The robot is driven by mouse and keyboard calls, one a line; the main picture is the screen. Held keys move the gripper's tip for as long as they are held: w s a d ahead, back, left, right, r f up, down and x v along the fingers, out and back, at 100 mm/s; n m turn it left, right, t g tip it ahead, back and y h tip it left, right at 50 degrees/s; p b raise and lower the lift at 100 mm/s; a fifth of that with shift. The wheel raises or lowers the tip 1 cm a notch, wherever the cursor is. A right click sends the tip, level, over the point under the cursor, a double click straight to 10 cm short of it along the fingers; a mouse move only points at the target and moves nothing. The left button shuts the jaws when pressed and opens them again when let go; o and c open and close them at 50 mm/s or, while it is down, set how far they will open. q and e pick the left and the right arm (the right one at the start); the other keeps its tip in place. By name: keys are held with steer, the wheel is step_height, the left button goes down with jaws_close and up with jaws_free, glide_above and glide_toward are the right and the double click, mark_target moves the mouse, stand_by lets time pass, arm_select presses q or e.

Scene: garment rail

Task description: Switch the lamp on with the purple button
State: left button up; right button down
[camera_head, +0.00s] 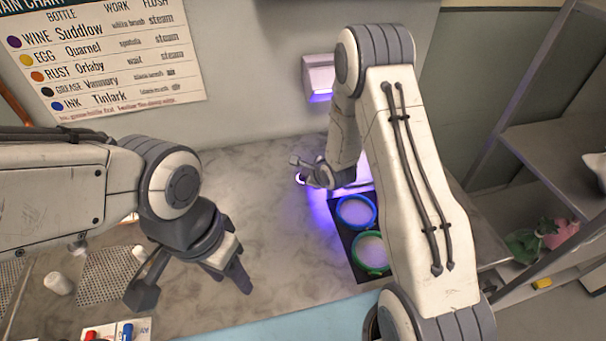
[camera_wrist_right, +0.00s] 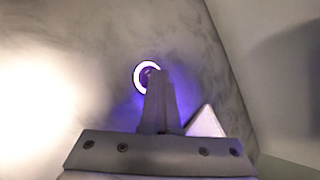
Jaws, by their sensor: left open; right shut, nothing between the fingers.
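The lamp (camera_head: 319,76) is a pale box on the back wall, and its underside glows violet. Violet light falls on the counter below it. The purple button (camera_wrist_right: 142,70) shows in the right wrist view as a bright white ring with a purple middle, partly covered by my fingers. My right gripper (camera_head: 302,170) is shut and empty, with its fingertips at the button; it also shows in the right wrist view (camera_wrist_right: 158,78). I cannot tell whether the tips touch the button. My left gripper (camera_head: 192,278) is open and empty above the counter's front left.
A blue-rimmed dish (camera_head: 356,211) and a green-rimmed dish (camera_head: 371,254) sit on a dark mat beside my right arm. A wall chart (camera_head: 100,55) hangs at the back left. Shelves (camera_head: 555,150) stand at the right. The marbled counter's middle (camera_head: 250,190) is clear.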

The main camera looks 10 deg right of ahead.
steer(key=shift+s, duration=0.1)
step_height(320, 180, up, 6)
steer(key=p, duration=0.5)
steer(key=shift+r, duration=0.15)
stand_by(0.5)
steer(key=s+a+r+n+g, duration=0.4)
steer(key=s+a+r+n, duration=0.75)
steer(key=n, duration=0.25)
steer(key=s+r+n+g+b, duration=0.1)
steer(key=s+r+n+g, duration=0.1)
steer(key=s+n, duration=0.7)
steer(key=s+r+n+g, duration=0.3)
steer(key=s+n, duration=0.6)
steer(key=s, duration=0.6)
steer(key=shift+s+a+r+h+b, duration=0.15)
steer(key=shift+s+r+h+b, duration=0.2)
steer(key=shift+r, duration=0.35)
